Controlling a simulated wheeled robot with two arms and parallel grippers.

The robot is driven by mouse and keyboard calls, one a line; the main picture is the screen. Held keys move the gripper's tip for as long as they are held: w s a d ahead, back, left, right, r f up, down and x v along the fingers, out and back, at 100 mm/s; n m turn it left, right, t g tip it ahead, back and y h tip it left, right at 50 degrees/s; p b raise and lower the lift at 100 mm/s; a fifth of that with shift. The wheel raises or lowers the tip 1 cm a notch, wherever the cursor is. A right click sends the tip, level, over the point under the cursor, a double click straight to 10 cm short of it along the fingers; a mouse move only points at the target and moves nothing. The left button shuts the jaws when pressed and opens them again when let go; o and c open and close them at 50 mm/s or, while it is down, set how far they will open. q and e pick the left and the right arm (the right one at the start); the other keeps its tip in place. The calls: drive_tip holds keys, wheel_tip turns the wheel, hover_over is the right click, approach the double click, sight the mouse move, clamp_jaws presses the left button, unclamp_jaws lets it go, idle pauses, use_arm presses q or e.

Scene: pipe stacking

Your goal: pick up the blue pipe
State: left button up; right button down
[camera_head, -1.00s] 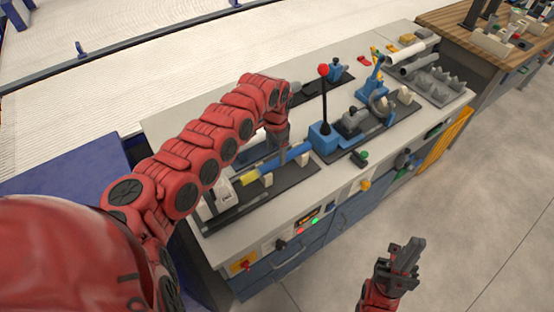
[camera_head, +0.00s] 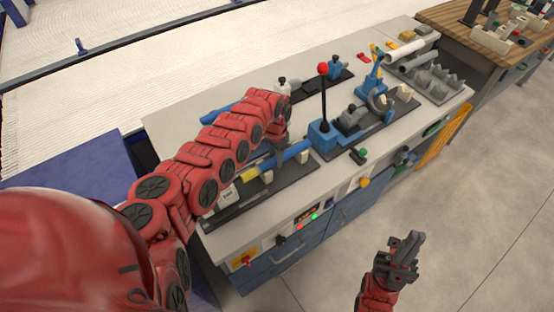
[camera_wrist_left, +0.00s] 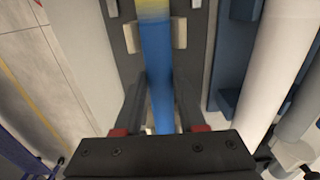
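The blue pipe (camera_head: 294,154), with a yellow end section (camera_head: 249,175), lies in cream holders on a dark base on the bench. My left gripper (camera_head: 276,158) points down over it, and my arm hides part of it. In the left wrist view the blue pipe (camera_wrist_left: 158,60) runs between the two dark fingers of my left gripper (camera_wrist_left: 159,88). The fingers stand on either side of it with narrow gaps, so it looks open. My right gripper (camera_head: 404,248) hangs over the floor in front of the bench, apart from everything; its finger gap is unclear.
A black lever with a red knob (camera_head: 323,69) stands on a blue block right of the pipe. Another blue bar (camera_head: 219,112) lies behind my left arm. A white cylinder (camera_head: 404,52) and a grey rack (camera_head: 436,82) are at the bench's right end.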

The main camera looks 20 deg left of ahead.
use_arm(q)
clamp_jaws()
drive_tip(key=shift+r, duration=0.1)
